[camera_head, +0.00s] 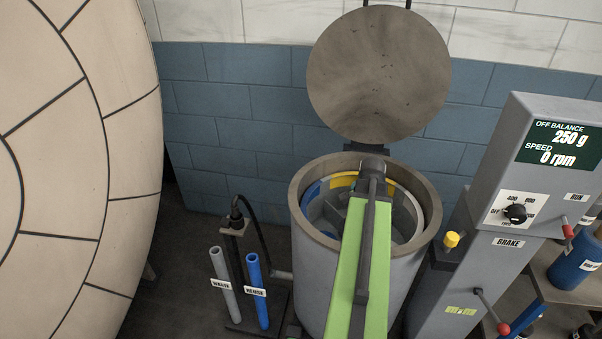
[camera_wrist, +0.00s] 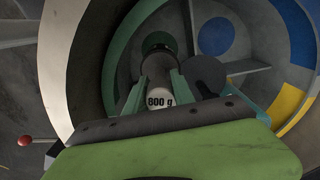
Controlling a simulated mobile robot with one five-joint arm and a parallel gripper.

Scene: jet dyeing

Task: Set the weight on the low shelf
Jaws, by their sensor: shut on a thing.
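In the wrist view, my gripper (camera_wrist: 160,84) is shut on a dark cylindrical weight (camera_wrist: 157,68) with a white "800 g" label. They are inside or over the open drum (camera_wrist: 112,62), which has inner dividers and blue and yellow patches. Whether the weight touches the drum's inside is unclear. In the head view, my green arm reaches over the drum (camera_head: 296,225) and hides the gripper and weight. At the right edge is a rack with a dark shelf (camera_head: 548,291), only partly in view; I cannot tell whether it is the low shelf.
The drum's round lid (camera_head: 378,75) stands open behind it. A grey control cabinet (camera_head: 540,165) to the right reads "OFF BALANCE 250 g" and "0 rpm". A blue canister (camera_head: 572,268) is beyond it. Grey and blue pipes (camera_head: 258,290) stand left of the drum. A large round panel (camera_head: 75,150) fills the left.

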